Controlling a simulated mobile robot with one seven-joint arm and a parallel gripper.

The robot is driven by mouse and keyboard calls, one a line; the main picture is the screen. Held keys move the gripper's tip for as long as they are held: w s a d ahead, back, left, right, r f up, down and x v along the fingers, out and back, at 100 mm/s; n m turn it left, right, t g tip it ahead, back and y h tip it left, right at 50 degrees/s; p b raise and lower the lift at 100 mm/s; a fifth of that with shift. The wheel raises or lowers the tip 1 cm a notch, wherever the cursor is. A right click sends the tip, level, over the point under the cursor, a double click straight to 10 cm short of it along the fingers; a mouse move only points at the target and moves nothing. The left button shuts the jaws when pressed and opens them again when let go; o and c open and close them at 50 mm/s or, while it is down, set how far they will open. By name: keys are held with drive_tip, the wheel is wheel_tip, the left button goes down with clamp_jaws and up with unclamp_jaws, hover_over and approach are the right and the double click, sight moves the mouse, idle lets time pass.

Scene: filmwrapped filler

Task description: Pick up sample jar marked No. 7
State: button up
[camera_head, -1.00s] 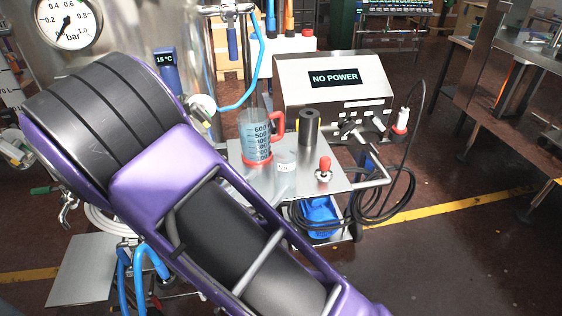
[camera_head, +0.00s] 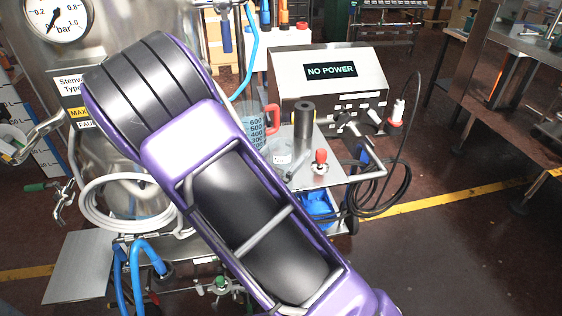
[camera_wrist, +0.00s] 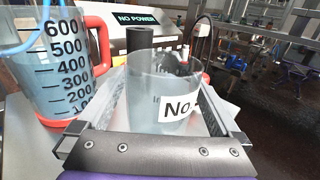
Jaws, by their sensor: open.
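A clear sample jar (camera_wrist: 160,92) stands upright in the wrist view, with a white label reading "No"; the number is turned out of sight at the edge. It also shows small in the head view (camera_head: 279,156), on the metal cart top beside the measuring jug. My gripper (camera_wrist: 165,100) is open, with one finger on the left of the jar and one on the right. The jar stands between them; I cannot tell whether either finger touches it. In the head view my purple arm hides most of the gripper.
A measuring jug (camera_wrist: 60,70) with red handle and base stands close left of the jar. A black cylinder (camera_head: 304,125) stands just behind it. A red-knobbed part (camera_head: 320,160) is to its right. A "NO POWER" box (camera_head: 331,80) stands at the back of the cart.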

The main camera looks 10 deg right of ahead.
drive_tip(key=c, duration=1.3)
